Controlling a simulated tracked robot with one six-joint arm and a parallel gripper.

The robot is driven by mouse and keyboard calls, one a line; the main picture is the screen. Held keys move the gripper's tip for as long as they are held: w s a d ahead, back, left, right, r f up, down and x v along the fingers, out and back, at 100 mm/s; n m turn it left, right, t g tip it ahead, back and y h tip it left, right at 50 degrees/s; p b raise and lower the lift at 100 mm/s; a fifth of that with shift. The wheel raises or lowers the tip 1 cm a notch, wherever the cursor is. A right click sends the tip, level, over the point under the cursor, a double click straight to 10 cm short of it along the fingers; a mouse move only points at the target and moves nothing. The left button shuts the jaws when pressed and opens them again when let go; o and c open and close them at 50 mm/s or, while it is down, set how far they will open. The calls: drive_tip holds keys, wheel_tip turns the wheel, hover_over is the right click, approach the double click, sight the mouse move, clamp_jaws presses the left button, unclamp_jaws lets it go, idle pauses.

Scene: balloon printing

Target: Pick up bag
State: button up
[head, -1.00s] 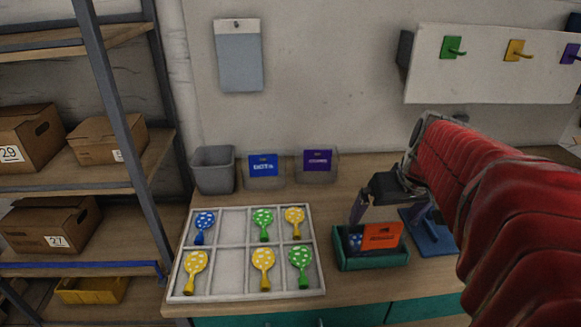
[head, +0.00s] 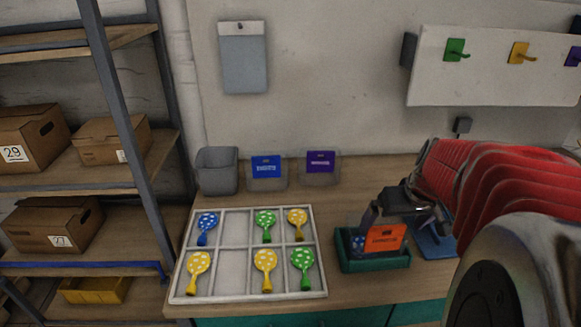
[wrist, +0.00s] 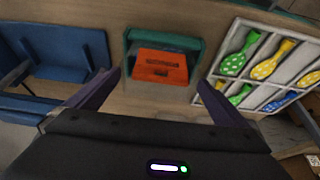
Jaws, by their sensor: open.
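The bag with an orange label (head: 385,238) stands in a teal tray (head: 375,263) on the wooden counter. In the head view a blue, white-dotted piece shows at its left.
A white sorting tray (head: 325,292) with several dotted balloons lies left of the teal tray. A blue stand (head: 436,250) is close on its right. Bins with blue (head: 266,168) and purple (head: 320,162) labels and a grey bin (head: 217,170) stand along the wall.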

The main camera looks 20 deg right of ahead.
sight(389, 230)
drive_tip(key=shift+x, duration=1.75)
drive_tip(key=shift+f, duration=0.1)
drive_tip(key=shift+x, duration=2.5)
drive_tip(key=shift+a, duration=0.1)
drive_tip(key=c, duration=1.2)
wheel_tip(389, 230, up, 18)
